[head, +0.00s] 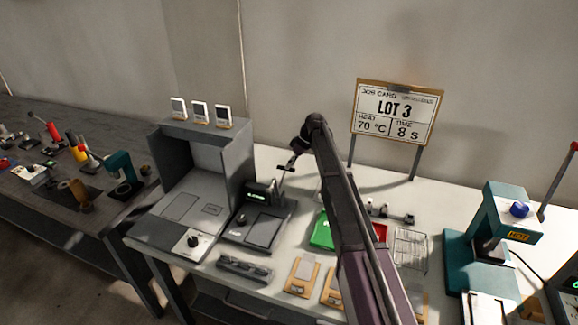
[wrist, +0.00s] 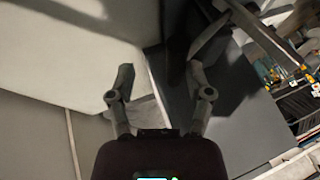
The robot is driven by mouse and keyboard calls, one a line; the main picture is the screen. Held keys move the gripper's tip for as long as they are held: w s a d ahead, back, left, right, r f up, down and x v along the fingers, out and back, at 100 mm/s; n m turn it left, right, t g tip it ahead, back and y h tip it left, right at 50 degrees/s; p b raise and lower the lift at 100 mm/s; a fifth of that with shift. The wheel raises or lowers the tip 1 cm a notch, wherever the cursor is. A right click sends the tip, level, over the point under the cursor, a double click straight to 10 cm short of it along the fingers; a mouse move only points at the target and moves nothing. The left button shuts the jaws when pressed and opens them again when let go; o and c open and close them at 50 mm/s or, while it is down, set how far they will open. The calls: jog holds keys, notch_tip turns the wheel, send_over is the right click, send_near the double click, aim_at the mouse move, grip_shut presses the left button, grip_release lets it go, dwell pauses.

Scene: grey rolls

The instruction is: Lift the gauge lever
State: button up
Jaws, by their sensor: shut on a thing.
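The gauge (head: 262,194) is a dark grey device with a green lit display and a flat plate in front, on the white bench. My gripper (head: 286,169) is just above and right of its display, at the small dark gauge lever, and is shut on it. My gripper covers most of the lever, so its angle cannot be read. In the wrist view the two fingers (wrist: 160,88) stand apart against dark and pale surfaces. The held part does not show clearly between them there.
A grey hooded station (head: 205,160) with a dial stands left of the gauge. A green tray (head: 322,232), a wire rack (head: 411,248) and a teal press (head: 510,213) are to the right. A job card sign (head: 398,113) reads LOT 3, 70 °C, 8 s.

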jog(key=w+d+r+p, duration=0.4)
jog(key=w+d, duration=0.3)
jog(key=w, duration=0.1)
jog(key=shift+d+r, duration=0.2)
dwell(1.3)
dwell(0.5)
jog(key=s+d+m+h, duration=0.2)
jog(key=s+d+m, duration=0.2)
jog(key=s, duration=1.1)
jog(key=s+d+f+m+t+h, duration=0.1)
jog(key=s+d+m, duration=0.3)
jog(key=s, duration=1.2)
jog(key=s+d+f+m+t+h, duration=0.1)
jog(key=s+m, duration=0.4)
jog(key=s, duration=1)
jog(key=d+h, duration=0.1)
jog(key=d, duration=0.1)
jog(key=shift+s+d+f+m+h, duration=0.15)
jog(key=shift+d+f+m+h, duration=0.15)
jog(key=shift+d, duration=0.1)
